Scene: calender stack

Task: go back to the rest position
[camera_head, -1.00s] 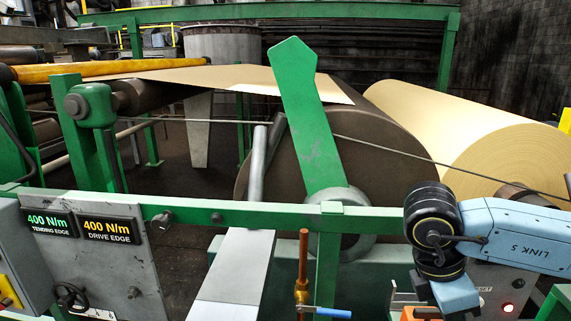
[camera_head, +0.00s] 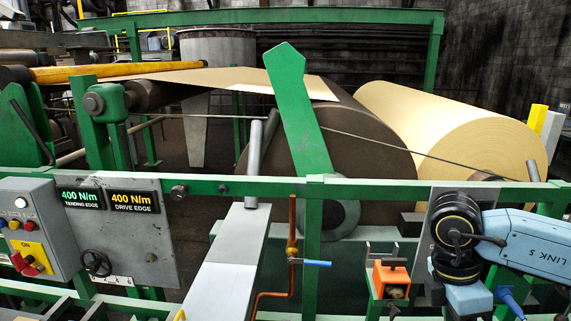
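My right arm comes in from the right edge, with a pale blue link marked "LINK 5" and a black joint. It bends downward at that joint, and its gripper is below the picture's lower edge. My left arm and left gripper are not in view. No held object shows.
A green rail (camera_head: 385,191) crosses in front of the machine. Behind it are a dark roll (camera_head: 362,150) and a large tan paper roll (camera_head: 440,125). A control box (camera_head: 35,215) and a 400 N/m panel (camera_head: 130,235) stand left. An orange block (camera_head: 391,280) sits near my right arm.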

